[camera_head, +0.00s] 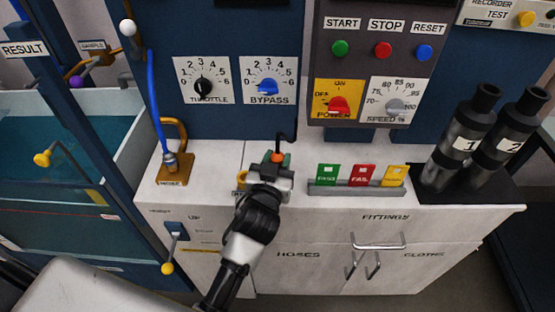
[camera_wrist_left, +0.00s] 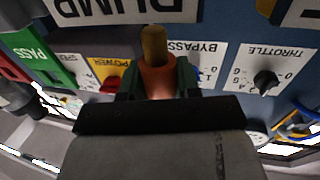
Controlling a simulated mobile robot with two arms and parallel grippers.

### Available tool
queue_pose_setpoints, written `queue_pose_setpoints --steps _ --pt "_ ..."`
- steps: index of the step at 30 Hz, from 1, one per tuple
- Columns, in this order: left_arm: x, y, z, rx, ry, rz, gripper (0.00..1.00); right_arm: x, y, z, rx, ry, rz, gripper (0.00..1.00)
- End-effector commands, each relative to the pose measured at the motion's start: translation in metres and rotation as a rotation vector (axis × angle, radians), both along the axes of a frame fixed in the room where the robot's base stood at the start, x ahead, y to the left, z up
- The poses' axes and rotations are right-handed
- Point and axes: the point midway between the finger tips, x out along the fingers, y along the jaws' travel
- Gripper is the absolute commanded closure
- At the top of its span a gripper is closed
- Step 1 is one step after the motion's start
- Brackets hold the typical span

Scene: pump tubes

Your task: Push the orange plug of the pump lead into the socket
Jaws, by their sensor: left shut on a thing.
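The orange plug (camera_head: 278,157) is between the fingers of my left gripper (camera_head: 276,166), which is shut on it above the white worktop. A dark lead rises from the plug in the head view. In the left wrist view the orange plug (camera_wrist_left: 158,78) sits between the dark fingers, with a brownish-gold end pointing toward the top of the picture. I cannot make out the socket; my gripper and arm cover part of the worktop there. A brass-coloured edge (camera_head: 240,180) shows just left of the gripper. My right gripper is not in view.
A blue hose (camera_head: 157,100) joins a brass fitting (camera_head: 175,168) on the left. Green, red and yellow cards (camera_head: 361,175) stand in a rack on the right, and two black cylinders (camera_head: 467,135) stand beyond. The control panel (camera_head: 372,62) is behind.

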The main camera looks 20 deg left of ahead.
Motion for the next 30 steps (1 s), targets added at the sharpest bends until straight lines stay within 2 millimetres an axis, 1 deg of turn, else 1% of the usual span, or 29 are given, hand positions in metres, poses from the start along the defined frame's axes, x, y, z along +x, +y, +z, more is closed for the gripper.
queue_pose_setpoints --steps 13,30 --pt "0.000 0.000 -0.001 0.000 -0.001 0.000 0.91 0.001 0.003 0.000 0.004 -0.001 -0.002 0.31" --pt "0.000 0.000 -0.015 0.000 0.000 0.000 0.91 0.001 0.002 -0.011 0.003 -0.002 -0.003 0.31"
